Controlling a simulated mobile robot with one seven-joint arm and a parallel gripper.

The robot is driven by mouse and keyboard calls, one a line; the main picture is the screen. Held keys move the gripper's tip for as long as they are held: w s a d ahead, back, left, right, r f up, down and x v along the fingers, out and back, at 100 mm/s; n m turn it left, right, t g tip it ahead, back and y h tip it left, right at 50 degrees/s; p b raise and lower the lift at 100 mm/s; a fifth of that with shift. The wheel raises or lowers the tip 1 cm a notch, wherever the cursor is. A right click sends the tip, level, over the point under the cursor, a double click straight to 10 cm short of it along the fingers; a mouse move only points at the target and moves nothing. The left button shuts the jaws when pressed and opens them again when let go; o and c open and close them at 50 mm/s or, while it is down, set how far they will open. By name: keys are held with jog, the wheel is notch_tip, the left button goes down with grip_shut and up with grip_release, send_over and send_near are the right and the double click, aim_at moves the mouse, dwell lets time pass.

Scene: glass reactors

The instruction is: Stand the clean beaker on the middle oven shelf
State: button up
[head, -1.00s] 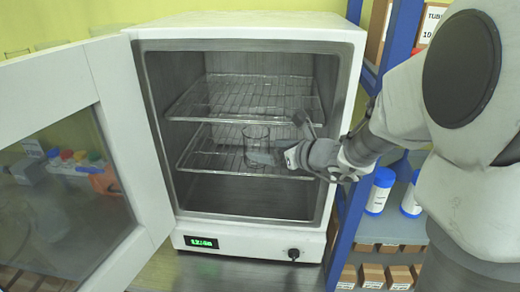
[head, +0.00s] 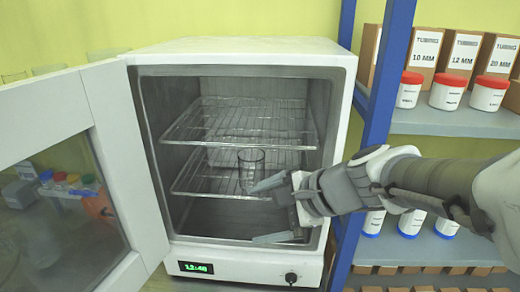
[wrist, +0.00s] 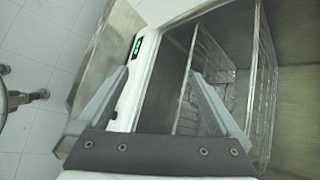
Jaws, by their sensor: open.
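The clear glass beaker (head: 250,168) stands upright on the lower (head: 195,181) of the two wire shelves seen inside the open white oven (head: 250,258). My gripper (head: 268,213) is open and empty at the oven's mouth. Its upper finger is just below and right of the beaker in the head view, and its lower finger is near the oven's bottom lip. I cannot tell whether a finger touches the shelf edge. In the wrist view my gripper (wrist: 157,85) shows its two fingers wide apart, with nothing between them. I cannot make out the beaker there.
The oven door (head: 110,150) stands open to the left. The upper wire shelf (head: 235,120) is above the beaker. A blue-framed rack (head: 378,110) with tubing boxes and red-lidded jars (head: 447,92) stands close on the right, behind my arm.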

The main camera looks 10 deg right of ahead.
jog(key=s+d+n+h, duration=0.7)
jog(key=s+d+n, duration=0.2)
jog(key=n, duration=0.6)
jog(key=shift+s+g+h, duration=0.3)
jog(key=shift+s, duration=0.7)
jog(key=shift+f, duration=0.1)
